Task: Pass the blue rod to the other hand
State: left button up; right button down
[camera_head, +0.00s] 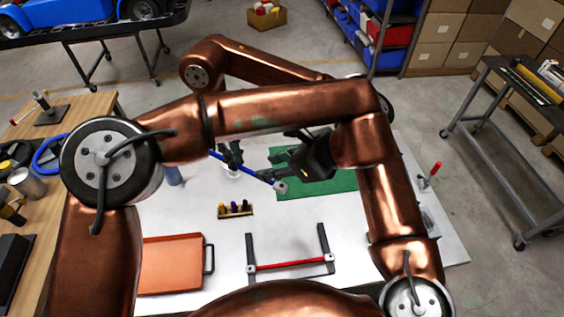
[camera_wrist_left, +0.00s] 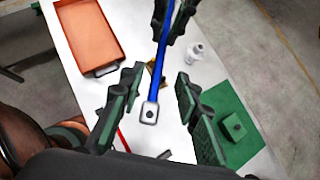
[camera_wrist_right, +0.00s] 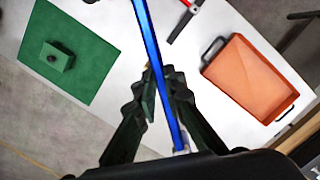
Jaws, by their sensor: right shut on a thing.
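The blue rod (camera_head: 258,176) is held in the air above the white table, with a pale square cap at its near right end. My right gripper (camera_head: 232,154) is shut on the rod towards its other end. It also shows at the top of the left wrist view, and the rod runs between its fingers in the right wrist view (camera_wrist_right: 159,85). My left gripper (camera_head: 279,157) faces it from the right and is open. In the left wrist view the capped end (camera_wrist_left: 149,112) lies between my spread left fingers (camera_wrist_left: 159,82), apparently touching neither.
The white table holds an orange tray (camera_head: 172,264), a red-handled frame (camera_head: 290,264), a small rack (camera_head: 236,211) and a green mat (camera_head: 338,183) bearing a green block (camera_wrist_right: 56,57). A white bottle (camera_wrist_left: 194,52) stands below the rod. A wooden bench (camera_head: 85,110) is at left.

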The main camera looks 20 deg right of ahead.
aim_at(252, 171)
pick_arm(q)
jog(key=x, duration=0.7)
jog(key=shift+w+a+f, duration=0.15)
jog(key=shift+w+f, duration=0.05)
jog(key=shift+c, duration=0.5)
grip_shut()
pick_arm(e)
jog(key=c, duration=1.9)
grip_release()
jog(key=shift+c, duration=0.2)
